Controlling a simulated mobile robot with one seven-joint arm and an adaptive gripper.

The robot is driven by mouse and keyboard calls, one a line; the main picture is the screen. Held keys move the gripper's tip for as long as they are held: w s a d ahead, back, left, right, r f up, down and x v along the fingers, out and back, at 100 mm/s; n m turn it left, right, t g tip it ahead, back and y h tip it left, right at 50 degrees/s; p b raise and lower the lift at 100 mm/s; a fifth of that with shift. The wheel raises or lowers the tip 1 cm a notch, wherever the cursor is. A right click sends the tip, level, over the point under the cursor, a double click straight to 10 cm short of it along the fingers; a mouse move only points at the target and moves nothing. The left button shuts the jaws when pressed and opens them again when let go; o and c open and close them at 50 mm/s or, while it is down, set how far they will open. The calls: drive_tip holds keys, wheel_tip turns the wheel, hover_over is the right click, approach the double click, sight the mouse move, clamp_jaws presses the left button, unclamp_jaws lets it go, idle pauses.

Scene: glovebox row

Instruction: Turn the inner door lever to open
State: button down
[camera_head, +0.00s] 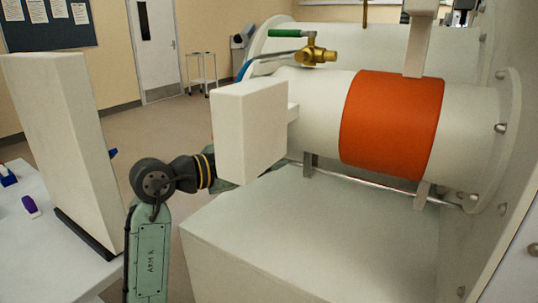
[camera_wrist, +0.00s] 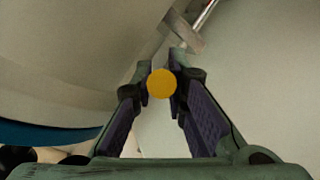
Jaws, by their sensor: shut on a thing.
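In the wrist view my gripper (camera_wrist: 161,72) has its two dark fingers closed on a yellow round knob (camera_wrist: 161,86), which looks like the end of the lever. Only the knob's round face shows; the rest of the lever is hidden. The pale cylinder wall is to the left of the fingers. In the head view my gripper and the knob are hidden behind a white block (camera_head: 250,135) at the near end of the white chamber cylinder (camera_head: 318,108). My arm comes up from below, left of that block.
An orange band (camera_head: 392,124) wraps the cylinder. A brass valve (camera_head: 316,53) with a green handle (camera_head: 286,33) sits above it. A pale box surface (camera_head: 320,225) lies below. A tall white panel (camera_head: 65,145) stands on the table at left. Open floor lies behind.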

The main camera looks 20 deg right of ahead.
drive_tip(key=shift+r, duration=0.1)
drive_tip(key=c, duration=1.6)
unclamp_jaws()
drive_tip(key=v, duration=0.8)
